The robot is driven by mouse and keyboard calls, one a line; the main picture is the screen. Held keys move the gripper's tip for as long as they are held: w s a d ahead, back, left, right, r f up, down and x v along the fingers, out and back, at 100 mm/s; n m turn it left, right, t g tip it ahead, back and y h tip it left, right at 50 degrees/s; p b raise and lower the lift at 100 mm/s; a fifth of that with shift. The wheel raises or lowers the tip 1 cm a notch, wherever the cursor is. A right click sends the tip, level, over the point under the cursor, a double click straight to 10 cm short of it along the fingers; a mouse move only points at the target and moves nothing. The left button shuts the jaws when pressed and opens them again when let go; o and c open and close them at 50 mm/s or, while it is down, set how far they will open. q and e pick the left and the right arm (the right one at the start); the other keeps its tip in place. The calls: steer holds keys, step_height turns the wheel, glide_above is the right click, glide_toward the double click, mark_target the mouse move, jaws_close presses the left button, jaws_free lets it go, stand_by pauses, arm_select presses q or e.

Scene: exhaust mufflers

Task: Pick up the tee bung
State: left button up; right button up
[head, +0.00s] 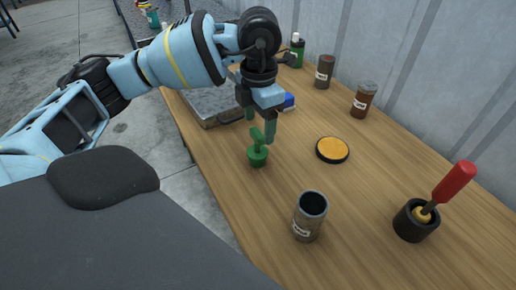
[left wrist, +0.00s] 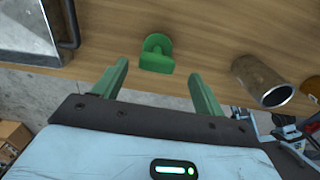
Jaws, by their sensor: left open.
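The tee bung (head: 257,152) is a small green piece with a round base and an upright grip, standing on the wooden bench near its left edge. It also shows in the left wrist view (left wrist: 157,54), at the top centre beyond the fingertips. My left gripper (head: 257,126) is open above the tee bung, with its green fingers pointing down. In the left wrist view the fingers (left wrist: 159,72) are spread to either side of the tee bung, with nothing between them gripped. My right gripper is not in view.
A metal tube (head: 309,216) stands right of the tee bung; an orange-topped disc (head: 332,150) lies beyond. A black cup with a red-handled tool (head: 416,220) stands far right. A grey metal box (head: 212,104) lies behind my gripper. Brown jars (head: 364,99) line the wall.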

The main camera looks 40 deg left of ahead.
mark_target(257, 132)
arm_select(q)
steer(key=shift+a+f, duration=0.15)
steer(key=shift+f, duration=1.15)
steer(key=shift+a+f, duration=0.1)
steer(key=shift+f, duration=1.15)
steer(key=shift+c, duration=0.4)
steer(key=c, duration=1.3)
